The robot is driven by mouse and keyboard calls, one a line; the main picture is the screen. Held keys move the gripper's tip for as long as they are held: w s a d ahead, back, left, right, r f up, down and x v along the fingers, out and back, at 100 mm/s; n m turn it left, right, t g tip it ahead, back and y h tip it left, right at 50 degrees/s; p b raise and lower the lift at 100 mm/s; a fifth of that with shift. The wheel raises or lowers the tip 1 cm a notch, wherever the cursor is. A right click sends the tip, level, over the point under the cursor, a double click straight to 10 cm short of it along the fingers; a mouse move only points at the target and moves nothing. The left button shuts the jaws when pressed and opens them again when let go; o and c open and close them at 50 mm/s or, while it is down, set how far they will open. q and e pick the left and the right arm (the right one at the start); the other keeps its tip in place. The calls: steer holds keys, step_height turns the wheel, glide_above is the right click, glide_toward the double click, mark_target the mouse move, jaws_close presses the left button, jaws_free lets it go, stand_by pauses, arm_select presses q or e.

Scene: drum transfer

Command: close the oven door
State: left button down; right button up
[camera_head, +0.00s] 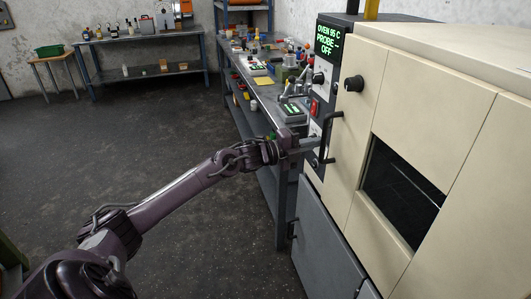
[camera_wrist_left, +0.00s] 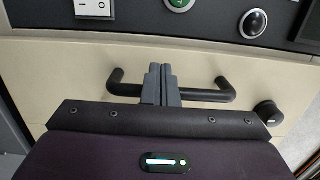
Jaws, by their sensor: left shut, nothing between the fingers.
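The cream oven (camera_head: 445,55) fills the right side of the head view. Its door (camera_head: 355,125) has a dark window (camera_head: 400,195) and a black bar handle (camera_head: 325,138). I see no clear gap at the door's edge, but cannot tell whether it is fully closed. My left gripper (camera_head: 312,143) reaches in from the left to the handle. In the left wrist view its shut, empty fingers (camera_wrist_left: 160,84) lie across the middle of the handle (camera_wrist_left: 205,95). Whether they touch the bar is unclear. My right gripper is out of view.
A black control panel (camera_head: 328,40) with a green display stands beside the door. A long workbench (camera_head: 255,85) crowded with tools runs behind my left gripper. A grey cabinet (camera_head: 320,240) is below the oven. The floor (camera_head: 150,140) at left is clear.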

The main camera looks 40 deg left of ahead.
arm_select(q)
steer(key=a+b+v, duration=0.1)
steer(key=v, duration=0.9)
steer(key=shift+f, duration=0.2)
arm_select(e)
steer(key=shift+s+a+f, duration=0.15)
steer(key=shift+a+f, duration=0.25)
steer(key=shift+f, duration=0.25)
arm_select(q)
steer(key=shift+w, duration=0.1)
